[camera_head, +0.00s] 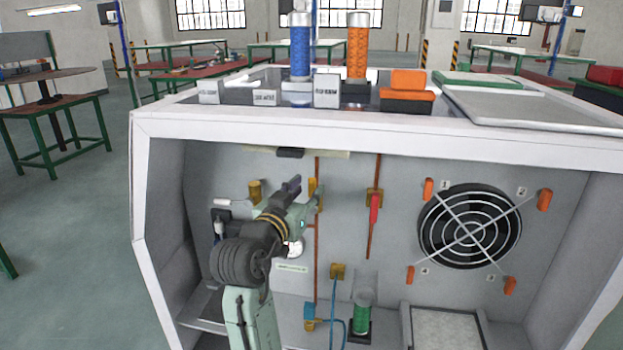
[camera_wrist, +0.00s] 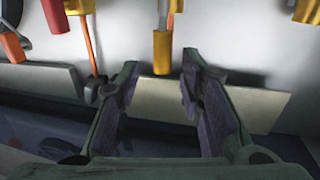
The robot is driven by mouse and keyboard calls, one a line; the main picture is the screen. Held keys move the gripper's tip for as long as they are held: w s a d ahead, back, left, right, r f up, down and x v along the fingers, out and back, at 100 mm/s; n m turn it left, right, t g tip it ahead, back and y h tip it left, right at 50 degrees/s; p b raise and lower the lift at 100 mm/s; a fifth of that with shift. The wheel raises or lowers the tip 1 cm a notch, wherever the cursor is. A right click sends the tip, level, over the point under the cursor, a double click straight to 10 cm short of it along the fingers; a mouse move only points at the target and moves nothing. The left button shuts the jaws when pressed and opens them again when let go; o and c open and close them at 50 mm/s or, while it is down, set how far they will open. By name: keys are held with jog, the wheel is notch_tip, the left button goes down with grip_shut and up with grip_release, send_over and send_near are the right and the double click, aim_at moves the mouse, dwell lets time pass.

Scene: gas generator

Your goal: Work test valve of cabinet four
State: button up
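Inside are brass fittings on copper pipes and a red-handled valve (camera_head: 374,215) right of my gripper (camera_head: 306,190). I cannot tell which fitting is the test valve. My gripper is inside the cabinet near the back panel, and my arm partly hides the fittings there. In the wrist view my gripper (camera_wrist: 160,65) is open, its purple-padded fingers apart.
A round fan grille (camera_head: 470,226) with orange clips is at the right. A green-bottomed cylinder (camera_head: 362,316) and blue hose (camera_head: 333,315) are low in the cabinet. Blue (camera_head: 300,48) and orange (camera_head: 358,50) columns stand on top. A pale plate (camera_wrist: 240,105) lies behind the fingers.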

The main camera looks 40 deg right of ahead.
aim_at(311, 185)
jog(key=shift+p+x, duration=0.35)
jog(key=shift+x, duration=1.75)
jog(key=shift+w, duration=0.1)
jog(key=shift+c, duration=0.2)
grip_shut()
